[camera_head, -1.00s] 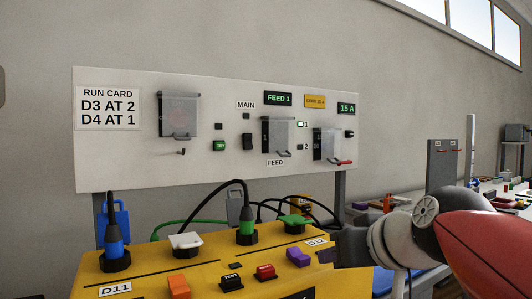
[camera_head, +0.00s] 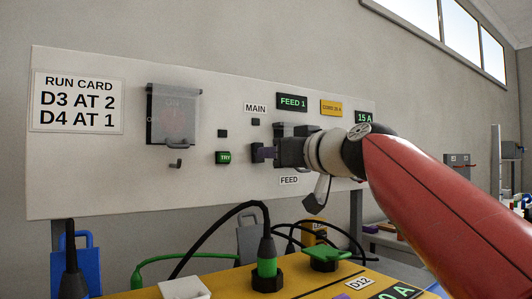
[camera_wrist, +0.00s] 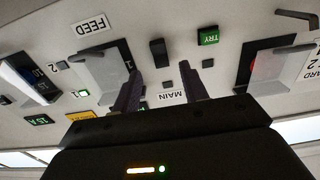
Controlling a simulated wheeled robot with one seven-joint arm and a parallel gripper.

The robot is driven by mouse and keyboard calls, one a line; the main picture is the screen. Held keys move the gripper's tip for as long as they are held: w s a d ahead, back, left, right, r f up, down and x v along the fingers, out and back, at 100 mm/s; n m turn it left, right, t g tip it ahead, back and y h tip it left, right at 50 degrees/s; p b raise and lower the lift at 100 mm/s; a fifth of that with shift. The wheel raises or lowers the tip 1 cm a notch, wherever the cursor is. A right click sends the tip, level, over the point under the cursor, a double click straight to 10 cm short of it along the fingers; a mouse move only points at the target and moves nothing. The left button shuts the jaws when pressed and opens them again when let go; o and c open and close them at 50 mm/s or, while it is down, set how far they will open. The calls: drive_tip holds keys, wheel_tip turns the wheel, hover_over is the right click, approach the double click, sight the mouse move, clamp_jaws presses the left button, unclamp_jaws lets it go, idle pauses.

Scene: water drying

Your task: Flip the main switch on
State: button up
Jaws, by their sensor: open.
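The main switch is a small black rocker (camera_wrist: 158,52) on the white panel. In the wrist view, which shows the panel upside down, it stands in line with a small dark lamp (camera_wrist: 167,83) and the MAIN label (camera_wrist: 173,97). My gripper (camera_wrist: 161,74) is open and empty, its two fingers on either side of the line toward the rocker. I cannot tell whether they touch the panel. Which way the rocker is tipped is unclear.
The green TRY button (camera_head: 223,158) sits just left of my gripper. A clear-covered box (camera_head: 172,115) with a run card (camera_head: 79,101) beside it is farther left. The FEED cover (camera_wrist: 100,70) is close to one finger. Cables and a yellow bench are below.

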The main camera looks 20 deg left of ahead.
drive_tip(key=p+x, duration=0.1)
drive_tip(key=x, duration=0.4)
drive_tip(key=shift+w+a+p, duration=0.15)
drive_tip(key=shift+p, duration=0.15)
